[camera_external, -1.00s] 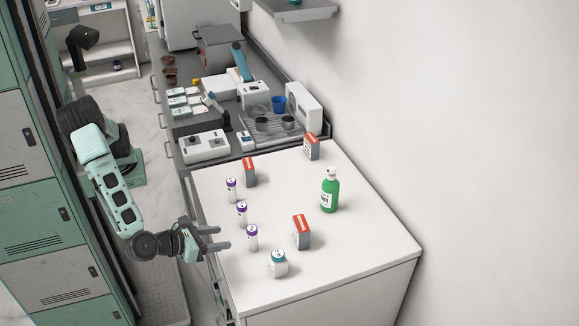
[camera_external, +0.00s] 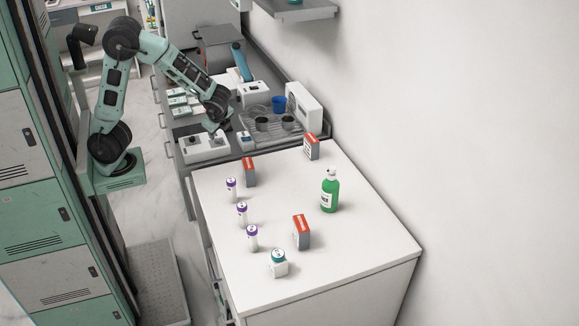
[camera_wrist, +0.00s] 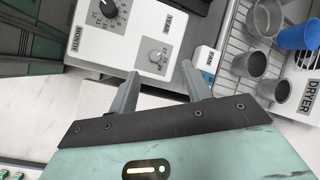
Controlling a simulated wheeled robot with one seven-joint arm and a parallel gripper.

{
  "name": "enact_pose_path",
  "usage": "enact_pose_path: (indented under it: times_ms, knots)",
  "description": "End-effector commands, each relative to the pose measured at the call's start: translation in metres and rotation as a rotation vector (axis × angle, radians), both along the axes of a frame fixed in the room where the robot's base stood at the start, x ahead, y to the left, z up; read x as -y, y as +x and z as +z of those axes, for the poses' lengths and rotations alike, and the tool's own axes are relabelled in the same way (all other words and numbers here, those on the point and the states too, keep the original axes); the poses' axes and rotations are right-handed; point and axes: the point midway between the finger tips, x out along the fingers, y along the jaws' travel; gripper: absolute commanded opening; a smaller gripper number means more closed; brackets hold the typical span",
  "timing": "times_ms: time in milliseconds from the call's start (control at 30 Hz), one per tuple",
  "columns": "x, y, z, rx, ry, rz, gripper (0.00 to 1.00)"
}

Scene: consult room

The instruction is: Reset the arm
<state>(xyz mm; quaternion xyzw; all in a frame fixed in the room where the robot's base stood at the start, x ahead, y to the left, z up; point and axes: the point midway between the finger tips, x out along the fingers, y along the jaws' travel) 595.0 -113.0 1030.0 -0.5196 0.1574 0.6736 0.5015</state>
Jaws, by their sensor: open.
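My gripper (camera_external: 215,135) is raised over the bench beside the white table, above the white box with dials (camera_external: 204,147). In the wrist view my gripper (camera_wrist: 163,88) shows two separated fingers with nothing between them. The dial box (camera_wrist: 137,32) lies beyond the fingertips there. My arm bends up from its base and reaches down to the right in the external view.
The white table (camera_external: 308,274) holds purple-capped tubes (camera_external: 242,213), red-and-grey boxes (camera_external: 301,232), a green bottle (camera_external: 329,191) and a teal-capped jar (camera_external: 278,264). A wire rack with cups, including a blue cup (camera_external: 279,104), stands on the bench. The table's front right is clear.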

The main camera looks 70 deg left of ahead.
Motion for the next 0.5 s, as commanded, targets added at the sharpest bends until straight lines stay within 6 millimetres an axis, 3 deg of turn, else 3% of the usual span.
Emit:
enact_pose_path:
  times_ms: [33,200,400,500]
  knots:
    - [-0.029,-0.013,0.000,0.023,-0.042,0.131,0.49]
    - [-0.098,-0.065,-0.002,0.116,-0.173,0.561,0.49]
    - [-0.150,-0.134,-0.006,0.259,-0.299,1.067,0.49]
    - [-0.163,-0.164,-0.007,0.333,-0.344,1.288,0.49]
